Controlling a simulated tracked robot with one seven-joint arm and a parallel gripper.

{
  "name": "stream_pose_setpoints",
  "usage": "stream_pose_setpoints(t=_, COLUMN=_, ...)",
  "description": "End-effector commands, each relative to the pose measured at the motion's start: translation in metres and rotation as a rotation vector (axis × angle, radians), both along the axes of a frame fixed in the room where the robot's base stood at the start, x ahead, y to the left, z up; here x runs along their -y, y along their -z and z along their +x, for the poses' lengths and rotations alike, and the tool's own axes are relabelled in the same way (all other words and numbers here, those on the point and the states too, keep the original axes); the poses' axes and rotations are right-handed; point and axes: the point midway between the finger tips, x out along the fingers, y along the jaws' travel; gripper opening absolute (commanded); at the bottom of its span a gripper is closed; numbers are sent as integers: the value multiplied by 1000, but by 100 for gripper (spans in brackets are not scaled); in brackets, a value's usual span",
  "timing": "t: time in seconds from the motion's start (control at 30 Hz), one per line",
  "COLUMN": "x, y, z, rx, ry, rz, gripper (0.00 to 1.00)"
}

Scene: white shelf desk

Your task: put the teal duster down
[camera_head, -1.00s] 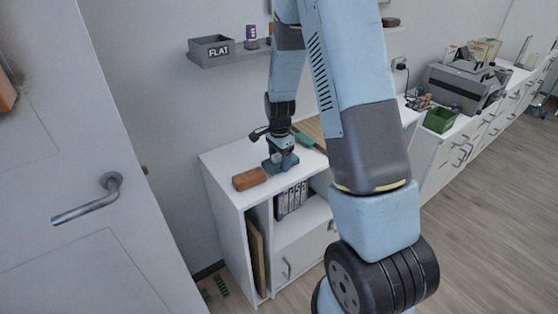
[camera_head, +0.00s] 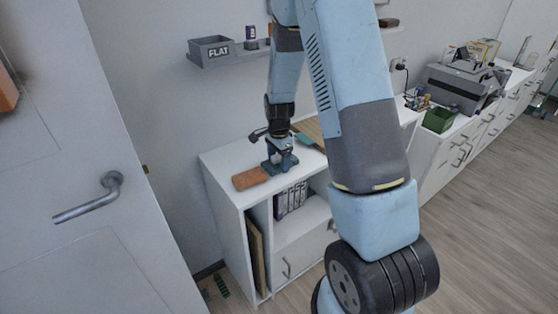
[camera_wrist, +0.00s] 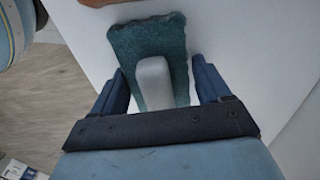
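The teal duster (camera_head: 287,168) lies on the top of the white shelf desk (camera_head: 226,160). In the wrist view its rough teal pad (camera_wrist: 148,38) is flat on the white surface, with a pale grey handle (camera_wrist: 154,82) standing over it. My gripper (camera_head: 279,158) is directly above the duster. In the wrist view its two blue fingers (camera_wrist: 158,75) stand on either side of the handle, with a visible gap on each side. The gripper is open. The near end of the handle is hidden behind the gripper body.
An orange-brown block (camera_head: 250,179) lies just left of the duster. A wooden board (camera_head: 309,125) and a green piece (camera_head: 304,141) lie behind and to the right. Purple-spined binders (camera_head: 291,199) stand in the compartment below. A door (camera_head: 90,170) fills the left.

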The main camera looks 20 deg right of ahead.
Motion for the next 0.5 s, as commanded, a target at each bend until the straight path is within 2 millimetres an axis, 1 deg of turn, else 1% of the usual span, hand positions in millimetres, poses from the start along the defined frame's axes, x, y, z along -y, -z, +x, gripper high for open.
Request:
stream_pose_setpoints(t=0.03, x=1, y=11, z=-10, rx=-27, ry=0, rz=-2, gripper=93)
stream_pose_setpoints(t=0.27, x=2, y=11, z=-10, rx=-28, ry=0, rz=-3, gripper=94)
stream_pose_setpoints(t=0.37, x=2, y=8, z=-10, rx=-28, ry=0, rz=-3, gripper=94)
stream_pose_setpoints(t=0.5, x=2, y=-7, z=-10, rx=-28, ry=-1, rz=-4, gripper=94)
